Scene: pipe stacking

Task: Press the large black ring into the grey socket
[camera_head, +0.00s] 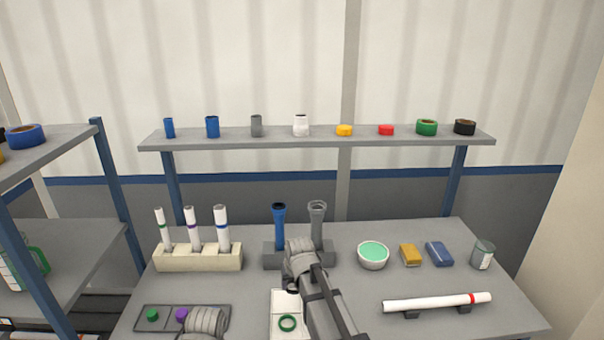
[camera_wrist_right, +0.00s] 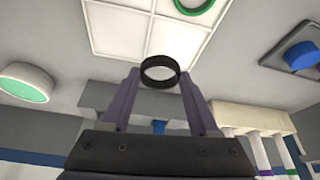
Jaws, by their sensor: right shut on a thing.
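The large black ring (camera_wrist_right: 160,62) is between the fingertips of my right gripper (camera_wrist_right: 161,76), which is shut on it. In the head view my right gripper (camera_head: 292,284) is low over the back of the white tray (camera_head: 278,325), in front of the grey block. The grey pipe with the grey socket (camera_head: 317,208) at its top stands upright in the grey block (camera_head: 270,257), beside a blue pipe (camera_head: 279,226). The ring is apart from the socket. My left arm's ribbed wrist shows at the bottom left; its fingers cannot be made out.
A green ring (camera_head: 287,323) lies in the white tray. A cream rack (camera_head: 199,258) with white tubes stands left. A bowl (camera_head: 373,254), sponges (camera_head: 411,255), a glass jar (camera_head: 482,255) and a white pipe (camera_head: 437,302) on supports are right. A shelf (camera_head: 320,139) spans the back.

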